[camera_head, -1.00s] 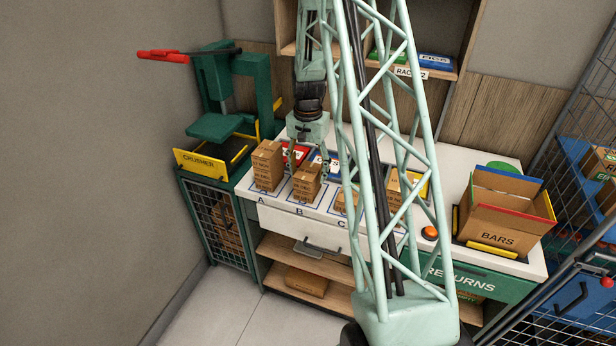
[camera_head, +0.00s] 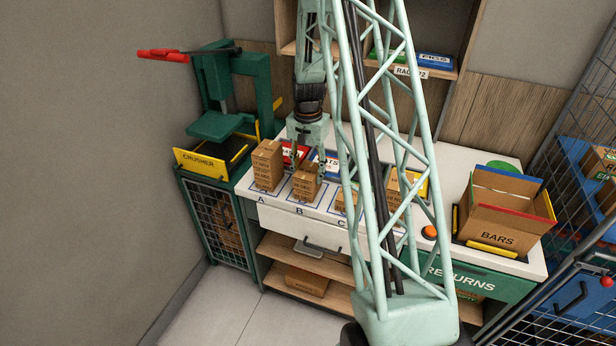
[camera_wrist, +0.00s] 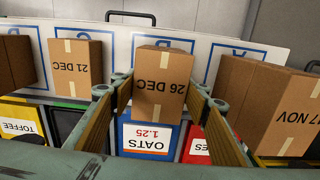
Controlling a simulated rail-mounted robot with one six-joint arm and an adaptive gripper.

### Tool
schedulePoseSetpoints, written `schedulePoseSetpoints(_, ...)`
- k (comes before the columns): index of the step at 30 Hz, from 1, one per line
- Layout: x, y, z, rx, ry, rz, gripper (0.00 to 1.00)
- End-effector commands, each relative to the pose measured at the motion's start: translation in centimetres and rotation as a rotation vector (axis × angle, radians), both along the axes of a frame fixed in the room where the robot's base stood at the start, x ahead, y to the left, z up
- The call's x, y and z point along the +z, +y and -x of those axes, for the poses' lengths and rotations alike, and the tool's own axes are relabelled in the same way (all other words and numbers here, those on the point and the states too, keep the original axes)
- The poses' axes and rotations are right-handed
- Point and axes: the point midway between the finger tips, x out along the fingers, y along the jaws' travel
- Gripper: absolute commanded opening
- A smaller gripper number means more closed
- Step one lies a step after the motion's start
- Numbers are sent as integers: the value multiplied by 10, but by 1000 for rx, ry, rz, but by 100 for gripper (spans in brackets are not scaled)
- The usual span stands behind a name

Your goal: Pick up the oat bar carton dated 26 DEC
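The oat bar carton marked 26 DEC (camera_wrist: 160,85) is a brown box with pale tape, upside down in the wrist view. Its blue-bordered OATS 1.25 label (camera_wrist: 147,138) lies just beyond it on the picture's lower side. In the head view the carton (camera_head: 305,187) stands at spot B on the white counter. My gripper (camera_head: 308,170) is over it, pointing down, one finger on each side. In the wrist view my gripper (camera_wrist: 152,92) is open, its fingers flanking the carton; I cannot tell whether the pads touch it.
A 17 NOV carton (camera_wrist: 283,110) and a 21 DEC carton (camera_wrist: 77,62) stand on either side, the former close to a finger. The BARS box (camera_head: 500,215) is on the right of the counter. The green crusher (camera_head: 212,125) stands left.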

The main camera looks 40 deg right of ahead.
Motion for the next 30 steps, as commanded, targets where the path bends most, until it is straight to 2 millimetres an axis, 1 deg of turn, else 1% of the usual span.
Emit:
schedulePoseSetpoints(1,0,0,0,0,0,0,32)
schedulePoseSetpoints(2,0,0,0,0,0,0,29)
schedulePoseSetpoints(11,1,0,0,0,0,0,29)
schedulePoseSetpoints(16,4,0,0,0,-1,0,29)
schedulePoseSetpoints(30,31,0,0,0,-1,0,29)
